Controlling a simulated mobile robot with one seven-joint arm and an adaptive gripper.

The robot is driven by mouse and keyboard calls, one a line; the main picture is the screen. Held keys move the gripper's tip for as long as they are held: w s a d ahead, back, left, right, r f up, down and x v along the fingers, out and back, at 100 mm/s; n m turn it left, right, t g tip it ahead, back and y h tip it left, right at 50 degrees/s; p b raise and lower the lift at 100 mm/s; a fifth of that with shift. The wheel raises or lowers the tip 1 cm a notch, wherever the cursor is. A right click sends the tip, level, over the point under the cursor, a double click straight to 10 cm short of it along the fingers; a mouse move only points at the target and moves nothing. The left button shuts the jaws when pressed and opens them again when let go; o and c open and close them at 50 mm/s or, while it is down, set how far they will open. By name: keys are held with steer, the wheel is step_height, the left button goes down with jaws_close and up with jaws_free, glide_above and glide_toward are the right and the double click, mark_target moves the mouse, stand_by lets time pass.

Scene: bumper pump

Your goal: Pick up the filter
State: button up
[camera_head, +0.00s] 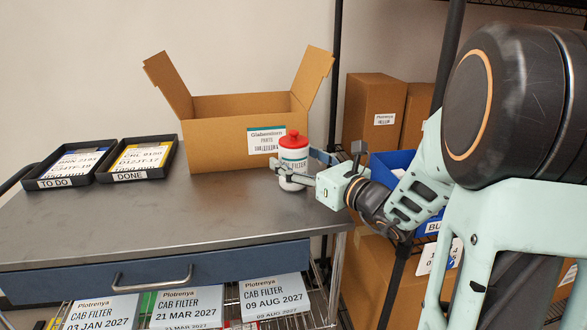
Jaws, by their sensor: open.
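The filter (293,153) is a white canister with a red cap and a label. It stands upright on the grey cart top (215,215), in front of the open cardboard box (222,143). My gripper (297,169) reaches in from the right at the filter's lower half. It is open, with one finger passing in front of the filter and the other at its far right side. I cannot tell whether either finger touches it. The near finger hides part of the filter's lower body.
Two black trays, TO DO (40,183) and DONE (124,176), hold cards at the cart's left. The box stands close behind the filter. A rack with cartons (368,108) and a blue bin (388,160) is at the right. The front middle of the cart top is clear.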

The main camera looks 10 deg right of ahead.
steer(key=shift+x, duration=0.75)
steer(key=shift+c, duration=0.7)
steer(key=c, duration=1.5)
steer(key=shift+c, duration=0.9)
